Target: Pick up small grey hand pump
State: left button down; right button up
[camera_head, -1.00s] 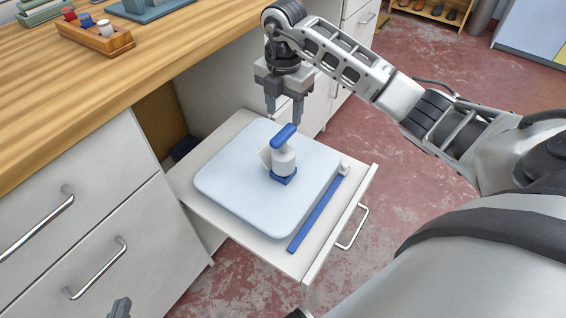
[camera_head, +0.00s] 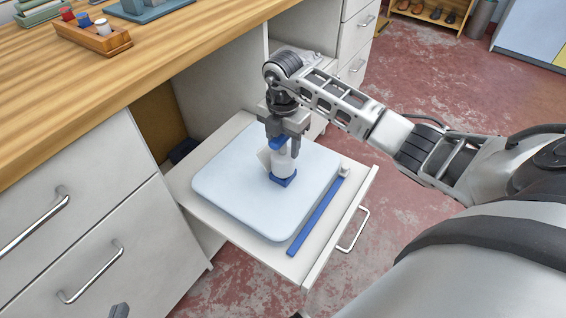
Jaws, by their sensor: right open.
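The small hand pump (camera_head: 282,166) stands upright on a pale blue padded board (camera_head: 235,195) in the pulled-out drawer. It has a light grey-white body with a blue base and a blue top handle. My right gripper (camera_head: 284,150) points down at the pump's top, its open fingers around the handle, which they partly hide. I cannot tell whether the fingers touch it. My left gripper (camera_head: 119,311) shows only as a small grey tip at the bottom edge, so its jaws cannot be judged.
A blue strip (camera_head: 318,216) lies along the board's right side in the drawer (camera_head: 355,192). The wooden worktop (camera_head: 120,75) holds a wooden rack (camera_head: 97,41) with coloured pieces. Cabinet fronts with handles stand at left. Red floor is clear at right.

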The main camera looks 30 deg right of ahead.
grip_shut()
jog(key=shift+r, duration=0.1)
